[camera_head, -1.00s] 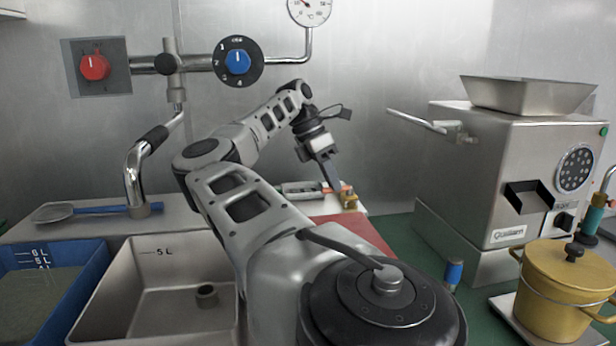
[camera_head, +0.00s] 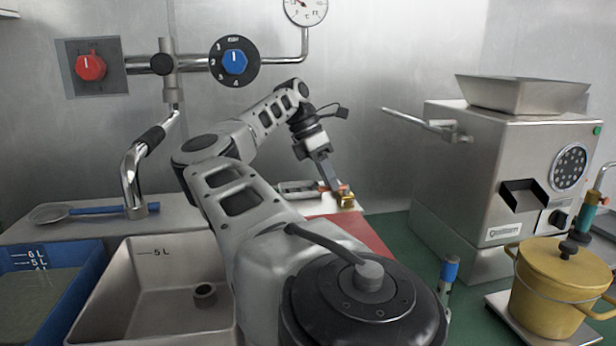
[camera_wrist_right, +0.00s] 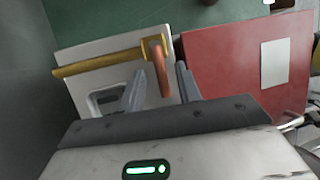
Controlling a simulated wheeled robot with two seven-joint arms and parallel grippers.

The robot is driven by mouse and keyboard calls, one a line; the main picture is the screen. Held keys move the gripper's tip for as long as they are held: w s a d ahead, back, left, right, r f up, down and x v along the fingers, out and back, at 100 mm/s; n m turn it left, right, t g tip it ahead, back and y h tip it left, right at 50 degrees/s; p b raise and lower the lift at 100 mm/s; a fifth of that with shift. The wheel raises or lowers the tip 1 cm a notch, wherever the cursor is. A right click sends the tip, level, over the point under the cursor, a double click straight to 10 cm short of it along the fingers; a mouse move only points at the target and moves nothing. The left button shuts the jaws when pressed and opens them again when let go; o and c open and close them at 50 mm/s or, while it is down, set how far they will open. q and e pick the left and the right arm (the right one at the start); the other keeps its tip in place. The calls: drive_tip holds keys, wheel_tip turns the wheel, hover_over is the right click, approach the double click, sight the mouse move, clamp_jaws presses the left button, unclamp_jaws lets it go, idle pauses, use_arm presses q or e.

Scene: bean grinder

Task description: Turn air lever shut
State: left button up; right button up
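The air lever (camera_wrist_right: 157,62) is a short orange-red handle on a brass pipe (camera_wrist_right: 100,64), over a pale plate in the right wrist view. In the head view the brass fitting (camera_head: 346,199) shows small at the back of the counter, partly hidden by my gripper. My right gripper (camera_wrist_right: 162,70) is open, with one finger on each side of the lever in the picture. Contact with the lever cannot be told. In the head view the right gripper (camera_head: 332,177) points down at the fitting. My left gripper is not in view.
A red board (camera_head: 362,235) lies beside the fitting. The steel grinder (camera_head: 465,170) with its long side lever (camera_head: 410,119) stands to the right, with a yellow pot (camera_head: 545,285) in front of it. A steel sink (camera_head: 150,300) and a blue bin (camera_head: 85,290) are at left.

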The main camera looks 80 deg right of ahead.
drive_tip(key=v, duration=0.7)
drive_tip(key=shift+r+p, duration=0.25)
drive_tip(key=shift+p, duration=0.2)
